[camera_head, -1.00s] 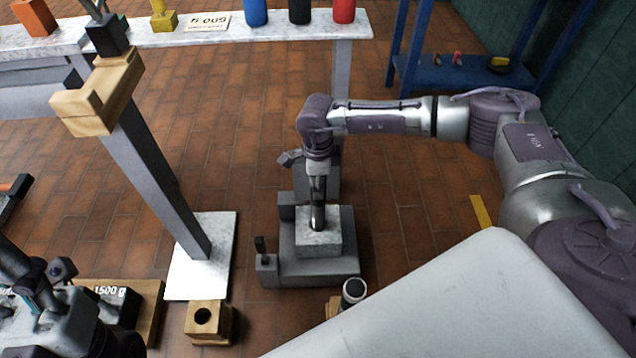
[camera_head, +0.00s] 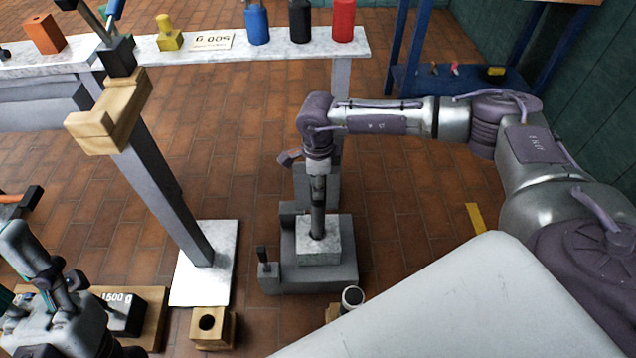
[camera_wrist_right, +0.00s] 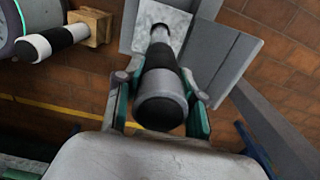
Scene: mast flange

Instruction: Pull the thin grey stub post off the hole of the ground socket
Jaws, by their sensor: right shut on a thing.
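The thin grey stub post (camera_head: 318,222) stands upright at the hole of the ground socket, a pale speckled block (camera_head: 333,249) on a dark grey base. My right gripper (camera_head: 317,180) is above the block and shut on the post. In the right wrist view, the post (camera_wrist_right: 162,88) has a dark band and a grey end, with the fingers on both sides and the pale block (camera_wrist_right: 184,14) beyond. I cannot tell how deep the post's lower end sits in the hole. My left gripper (camera_head: 60,325) is at the bottom left, away from the socket; its fingers are unclear.
A wooden block with a hole (camera_head: 225,330) and a weight board marked 1500 g (camera_head: 152,322) lie left of the socket. A slanted grey post with a wooden top (camera_head: 105,115) stands at the left. A white shelf (camera_head: 275,47) with coloured bottles is behind.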

